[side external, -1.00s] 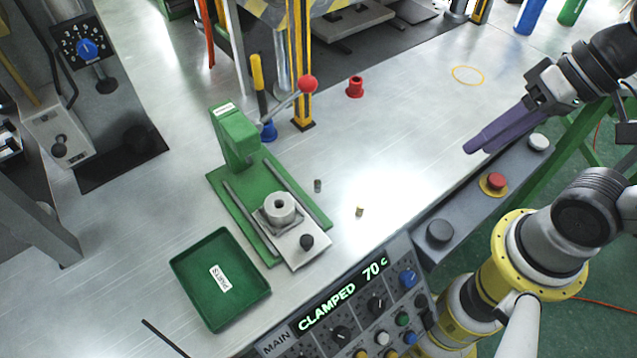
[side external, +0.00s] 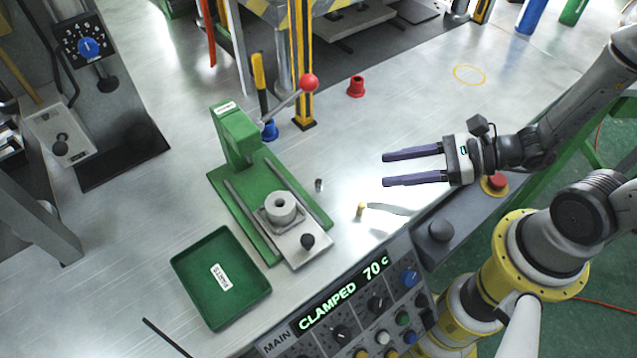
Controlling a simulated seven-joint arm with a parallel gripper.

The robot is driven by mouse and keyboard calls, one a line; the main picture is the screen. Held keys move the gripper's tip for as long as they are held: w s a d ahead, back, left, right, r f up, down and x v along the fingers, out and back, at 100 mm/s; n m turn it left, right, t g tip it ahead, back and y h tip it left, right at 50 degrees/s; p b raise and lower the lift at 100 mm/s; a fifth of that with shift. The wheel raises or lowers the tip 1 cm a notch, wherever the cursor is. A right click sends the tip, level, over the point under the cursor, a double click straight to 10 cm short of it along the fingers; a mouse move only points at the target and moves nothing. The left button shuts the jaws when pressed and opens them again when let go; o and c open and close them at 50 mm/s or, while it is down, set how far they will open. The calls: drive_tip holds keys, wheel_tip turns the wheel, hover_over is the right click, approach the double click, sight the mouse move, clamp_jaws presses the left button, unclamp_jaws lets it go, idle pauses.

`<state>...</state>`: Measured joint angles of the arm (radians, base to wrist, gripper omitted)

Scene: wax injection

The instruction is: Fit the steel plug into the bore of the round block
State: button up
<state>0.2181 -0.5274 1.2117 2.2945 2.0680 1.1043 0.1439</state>
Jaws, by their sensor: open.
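The round block (side external: 282,209) is a grey steel cylinder with a dark bore in its top. It sits upright on the plate of the green fixture (side external: 246,190). A small grey steel plug (side external: 319,185) stands on the table just right of the fixture. A small brass-coloured piece (side external: 361,209) stands further right, nearer the panel. My gripper (side external: 385,170) is open and empty, its two purple fingers pointing left above the table, to the right of the steel plug and apart from it.
A green tray (side external: 240,312) labelled "PARTS" lies left of the control panel (side external: 350,310), which reads CLAMPED 70 C. A lever with a red ball (side external: 309,82), a yellow-black post (side external: 300,60), a blue cup (side external: 269,131) and a red cup (side external: 356,87) stand behind. The table right of the fixture is mostly clear.

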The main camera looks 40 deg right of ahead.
sight(320, 181)
drive_tip(key=shift+d+f, duration=0.1)
drive_tip(key=shift+f, duration=0.2)
drive_tip(key=x, duration=1.3)
drive_tip(key=shift+w+a, duration=0.15)
drive_tip(key=shift+a, duration=0.2)
clamp_jaws()
